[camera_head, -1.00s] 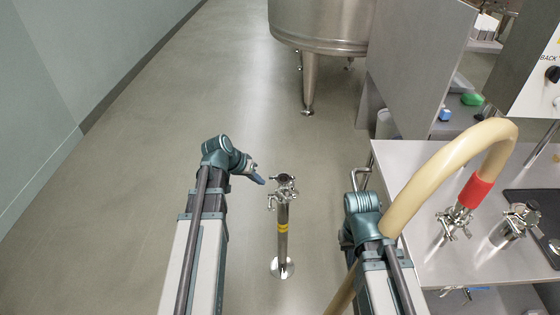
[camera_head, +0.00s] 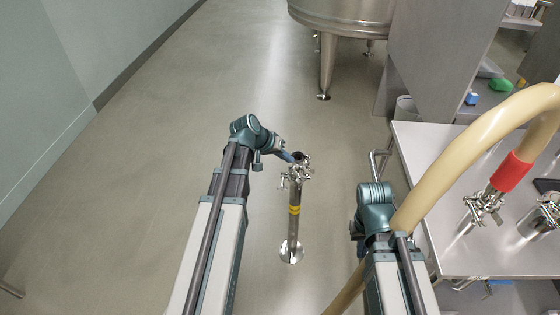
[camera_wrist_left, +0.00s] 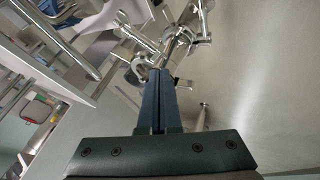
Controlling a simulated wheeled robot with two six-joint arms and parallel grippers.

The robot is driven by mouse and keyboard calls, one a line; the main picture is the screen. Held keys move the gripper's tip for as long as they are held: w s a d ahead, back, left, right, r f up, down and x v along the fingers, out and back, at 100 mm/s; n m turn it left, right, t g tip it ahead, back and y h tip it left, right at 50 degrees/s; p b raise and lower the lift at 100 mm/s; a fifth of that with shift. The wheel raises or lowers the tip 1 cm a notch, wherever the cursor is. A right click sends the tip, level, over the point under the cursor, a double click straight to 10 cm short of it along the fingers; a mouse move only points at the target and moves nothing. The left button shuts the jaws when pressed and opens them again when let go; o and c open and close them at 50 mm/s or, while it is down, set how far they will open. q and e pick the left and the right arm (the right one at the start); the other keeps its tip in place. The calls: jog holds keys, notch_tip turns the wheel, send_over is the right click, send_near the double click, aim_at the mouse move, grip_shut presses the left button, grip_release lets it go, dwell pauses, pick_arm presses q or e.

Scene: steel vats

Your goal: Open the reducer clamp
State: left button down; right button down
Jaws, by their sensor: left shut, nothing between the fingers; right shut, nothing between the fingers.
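A steel standpipe (camera_head: 294,218) with a yellow band stands upright on the floor on a round base. Clamp fittings (camera_head: 300,172) with small handles sit at its top. Which part is the reducer clamp I cannot tell. My left gripper (camera_head: 290,156) is at the left of these fittings, its fingers shut and empty. In the left wrist view its blue fingertips (camera_wrist_left: 158,75) point at the clamp fittings (camera_wrist_left: 178,40), just below a ring (camera_wrist_left: 141,68). Whether they touch is unclear. My right arm is at the lower right; its fingers are hidden.
A grey table (camera_head: 470,255) at the right holds a steel fitting (camera_head: 483,207) on a beige hose (camera_head: 455,145) with a red sleeve, and another fitting (camera_head: 540,220). The hose passes beside my right arm. A steel vat (camera_head: 345,15) stands behind.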

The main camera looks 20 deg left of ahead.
aim_at(308, 166)
pick_arm(q)
jog(key=shift+w+d+f, duration=0.1)
jog(key=shift+w+d, duration=0.1)
jog(key=shift+d, duration=0.5)
jog(key=shift+w+d+f, duration=0.1)
jog(key=shift+w+d, duration=0.05)
jog(key=shift+d, duration=0.6)
jog(key=shift+w+d+f, duration=0.1)
jog(key=shift+w+d, duration=0.1)
jog(key=shift+d, duration=0.5)
pick_arm(e)
jog(key=shift+f, duration=0.25)
pick_arm(q)
jog(key=shift+s+d+n+t+y, duration=0.3)
jog(key=shift+d+n, duration=0.1)
jog(key=shift+n, duration=0.2)
jog(key=shift+d+n+y, duration=0.3)
jog(key=shift+n+y, duration=0.1)
jog(key=shift+n, duration=0.2)
jog(key=shift+w+d+n+t, duration=0.2)
jog(key=shift+d+n+t, duration=0.1)
jog(key=shift+d+n, duration=0.15)
